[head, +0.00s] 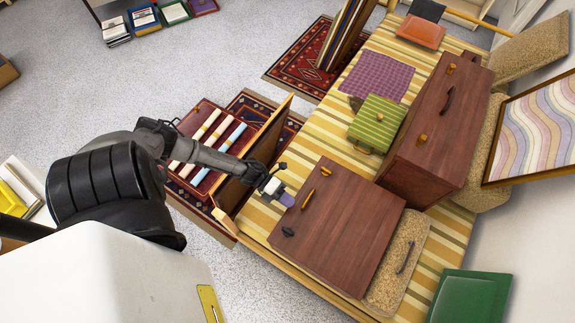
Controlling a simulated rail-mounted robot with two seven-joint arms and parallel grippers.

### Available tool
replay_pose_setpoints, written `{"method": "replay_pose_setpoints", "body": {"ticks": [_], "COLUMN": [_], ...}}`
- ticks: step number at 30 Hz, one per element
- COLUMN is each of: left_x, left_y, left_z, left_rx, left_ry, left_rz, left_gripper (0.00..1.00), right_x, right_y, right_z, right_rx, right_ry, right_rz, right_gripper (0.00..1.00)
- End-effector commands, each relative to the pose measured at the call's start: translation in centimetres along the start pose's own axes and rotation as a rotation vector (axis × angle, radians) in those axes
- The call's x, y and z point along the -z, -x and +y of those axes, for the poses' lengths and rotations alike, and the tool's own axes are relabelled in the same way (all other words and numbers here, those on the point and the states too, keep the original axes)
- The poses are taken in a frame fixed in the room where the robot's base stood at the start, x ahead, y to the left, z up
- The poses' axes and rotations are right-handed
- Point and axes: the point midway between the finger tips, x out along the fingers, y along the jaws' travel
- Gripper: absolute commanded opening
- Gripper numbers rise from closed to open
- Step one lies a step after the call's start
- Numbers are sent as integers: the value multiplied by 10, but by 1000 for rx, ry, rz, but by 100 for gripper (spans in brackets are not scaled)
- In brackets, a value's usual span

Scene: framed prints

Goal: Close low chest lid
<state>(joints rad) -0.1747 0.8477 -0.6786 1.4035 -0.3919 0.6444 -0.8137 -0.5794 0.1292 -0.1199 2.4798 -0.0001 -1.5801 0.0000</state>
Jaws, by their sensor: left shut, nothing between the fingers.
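The low chest (184,205) stands open on the floor at centre left, with several rolled prints in its red interior. Its wooden lid (266,143) stands raised along the chest's right side, edge upward. My left arm reaches in from the left across the chest and the near part of the lid. My left gripper (279,193) is shut and empty on the right side of the lid, beside the yellow-striped surface. Whether it touches the lid I cannot tell. My right gripper is not in view.
A reddish-brown wooden case (340,226) lies just right of my gripper on the striped surface (330,118). A taller brown case (425,145) and a green-striped box (377,124) stand farther back. Patterned rugs lie by the chest. Speckled floor (215,60) is open at upper left.

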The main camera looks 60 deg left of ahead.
Motion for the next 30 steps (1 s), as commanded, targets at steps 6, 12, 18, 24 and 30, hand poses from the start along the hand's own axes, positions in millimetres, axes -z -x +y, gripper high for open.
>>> {"method": "replay_pose_setpoints", "body": {"ticks": [6,12,18,24,30], "left_x": [0,0,-1,-1,-1], "left_y": [48,78,95,100,100], "left_z": [2,4,6,6,6], "left_rx": [-1,2,5,7,7], "left_ry": [1,-1,-2,-3,6], "left_rz": [-1,-1,-2,-1,-2], "left_gripper": [0,0,0,0,0], "right_x": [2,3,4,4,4], "right_y": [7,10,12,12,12], "right_z": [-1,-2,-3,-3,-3], "right_rx": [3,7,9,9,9], "right_ry": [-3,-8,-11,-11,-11], "right_rz": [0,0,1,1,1], "right_gripper": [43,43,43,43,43]}}
